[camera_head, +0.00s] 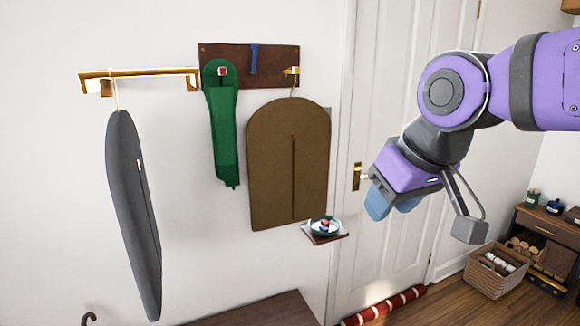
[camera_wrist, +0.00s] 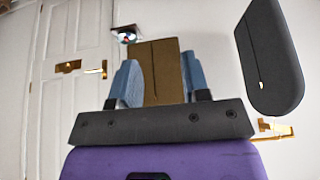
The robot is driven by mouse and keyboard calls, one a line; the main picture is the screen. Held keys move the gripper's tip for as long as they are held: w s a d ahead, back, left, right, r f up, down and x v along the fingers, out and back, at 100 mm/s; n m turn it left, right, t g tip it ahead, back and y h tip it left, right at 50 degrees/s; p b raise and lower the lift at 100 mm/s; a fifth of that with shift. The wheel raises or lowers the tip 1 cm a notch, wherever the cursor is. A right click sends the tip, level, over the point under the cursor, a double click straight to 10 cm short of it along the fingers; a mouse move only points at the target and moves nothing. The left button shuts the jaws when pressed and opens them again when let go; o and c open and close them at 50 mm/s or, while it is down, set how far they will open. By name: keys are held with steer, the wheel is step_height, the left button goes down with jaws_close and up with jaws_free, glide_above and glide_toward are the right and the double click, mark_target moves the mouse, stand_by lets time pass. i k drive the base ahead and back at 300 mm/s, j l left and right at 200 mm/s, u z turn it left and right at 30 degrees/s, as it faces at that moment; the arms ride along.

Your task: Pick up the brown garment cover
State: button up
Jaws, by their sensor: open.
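The brown garment cover (camera_head: 270,165) hangs flat against the white wall from a gold hook on a dark wooden board (camera_head: 285,60). It has a rounded top and a dark vertical slit. My gripper (camera_head: 378,203) is to the right of the cover in the head view, in front of the white door, apart from it and empty. In the wrist view the brown cover (camera_wrist: 165,70) shows between and beyond the blue fingers of my gripper (camera_wrist: 158,82), which are spread apart. The cover's hook end is hidden there behind the gripper body.
A grey garment cover (camera_head: 133,210) hangs from a gold rail (camera_head: 140,73) at left. A green item (camera_head: 222,125) hangs beside the brown cover. A small shelf with a dish (camera_head: 324,225) juts out by its lower right corner. A wicker basket (camera_head: 495,272) stands at right.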

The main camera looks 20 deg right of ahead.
mark_target(288, 139)
steer(key=i+l, duration=0.7)
steer(key=l, duration=0.15)
steer(key=i+l, duration=0.65)
steer(key=l, duration=0.2)
